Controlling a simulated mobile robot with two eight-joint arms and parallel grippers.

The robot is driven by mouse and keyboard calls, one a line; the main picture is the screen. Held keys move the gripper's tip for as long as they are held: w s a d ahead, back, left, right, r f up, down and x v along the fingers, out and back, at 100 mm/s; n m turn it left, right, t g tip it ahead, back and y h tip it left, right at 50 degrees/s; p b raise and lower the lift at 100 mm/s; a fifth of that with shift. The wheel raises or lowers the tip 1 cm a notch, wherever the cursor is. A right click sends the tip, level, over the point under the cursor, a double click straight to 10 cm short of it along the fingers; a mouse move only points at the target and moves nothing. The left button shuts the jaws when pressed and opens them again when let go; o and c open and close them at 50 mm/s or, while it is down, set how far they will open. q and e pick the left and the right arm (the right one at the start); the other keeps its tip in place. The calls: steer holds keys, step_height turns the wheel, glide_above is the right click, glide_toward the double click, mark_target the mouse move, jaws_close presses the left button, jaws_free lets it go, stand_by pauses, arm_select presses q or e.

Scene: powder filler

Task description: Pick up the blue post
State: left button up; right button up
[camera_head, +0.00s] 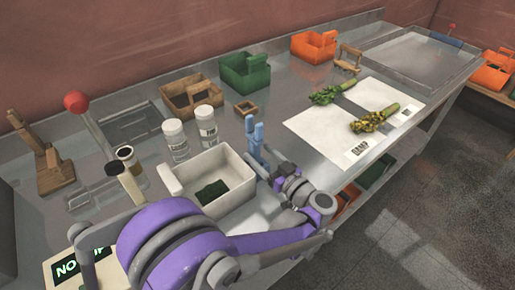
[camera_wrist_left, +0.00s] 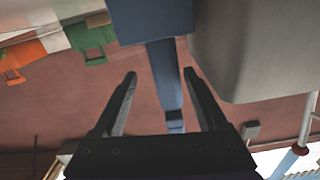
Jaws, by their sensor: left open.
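The blue post (camera_head: 254,138) stands upright on the metal bench, just right of the white bin (camera_head: 235,165) in the head view. My left gripper (camera_head: 268,160) is beside the post at its lower right, partly hidden by its own wrist. In the left wrist view, the post (camera_wrist_left: 165,78) shows between the two open fingers of my left gripper (camera_wrist_left: 160,74). The wider blue part (camera_wrist_left: 150,18) shows at the top of that view. Whether the fingers touch the post cannot be told. My right gripper is not in view.
The white bin holds dark green material. White jars (camera_head: 206,124), green (camera_head: 245,72) and orange (camera_head: 314,46) bins stand behind. White sheets with green (camera_head: 332,93) and yellowish (camera_head: 374,119) plant bundles lie right. A red-knobbed lever (camera_head: 76,102) is at left.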

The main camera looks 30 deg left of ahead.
mark_target(250, 145)
arm_select(q)
steer(key=x, duration=0.5)
steer(key=shift+p, duration=0.3)
jaws_close()
